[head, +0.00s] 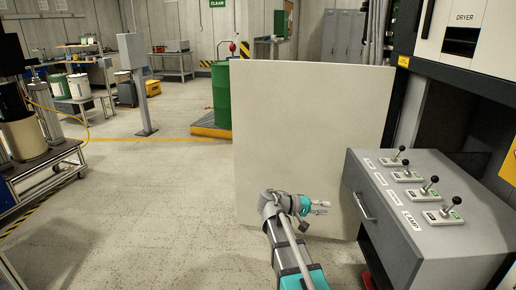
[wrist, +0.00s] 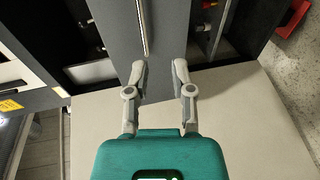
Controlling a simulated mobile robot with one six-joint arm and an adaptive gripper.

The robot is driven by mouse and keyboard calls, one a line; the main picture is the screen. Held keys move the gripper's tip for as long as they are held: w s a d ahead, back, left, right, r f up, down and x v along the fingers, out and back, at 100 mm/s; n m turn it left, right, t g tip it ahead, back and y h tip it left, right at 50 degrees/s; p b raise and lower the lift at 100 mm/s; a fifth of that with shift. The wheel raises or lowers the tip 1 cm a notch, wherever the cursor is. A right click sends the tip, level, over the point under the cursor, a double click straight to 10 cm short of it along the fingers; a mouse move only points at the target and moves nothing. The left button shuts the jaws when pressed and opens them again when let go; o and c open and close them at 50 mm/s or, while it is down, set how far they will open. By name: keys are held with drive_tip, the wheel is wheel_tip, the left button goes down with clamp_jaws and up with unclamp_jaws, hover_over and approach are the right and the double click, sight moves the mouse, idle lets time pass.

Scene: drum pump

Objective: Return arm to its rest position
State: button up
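My arm reaches up from the bottom of the head view, with grey and teal links. My gripper (head: 320,207) is in front of a large pale panel (head: 310,130), left of the grey console's drawer. In the wrist view my gripper (wrist: 159,66) has its two grey fingers apart, with nothing held between them. A metal drawer handle (wrist: 142,25) shows beyond the fingertips. It looks apart from them.
The grey console (head: 435,235) carries several lever switches (head: 437,188) at the right, below the dryer (head: 465,30). A green drum (head: 221,95) stands behind the panel's left edge. A cart (head: 45,170) is at the far left. Open floor (head: 170,210) lies left of my arm.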

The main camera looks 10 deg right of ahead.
drive_tip(key=s+a+f+y, duration=0.5)
drive_tip(key=s+f+y, duration=0.25)
drive_tip(key=f, duration=0.35)
drive_tip(key=s+a+f+y, duration=0.2)
drive_tip(key=a+y, duration=0.2)
drive_tip(key=a, duration=0.1)
drive_tip(key=s+a+f+y, duration=0.2)
drive_tip(key=s+a+y, duration=0.1)
drive_tip(key=a+y, duration=0.15)
wheel_tip(320, 180, up, 24)
drive_tip(key=p, duration=2.3)
drive_tip(key=shift+w+a+f+n+t, duration=0.15)
drive_tip(key=shift+a+f+n+t, duration=0.15)
drive_tip(key=shift+n+t, duration=0.1)
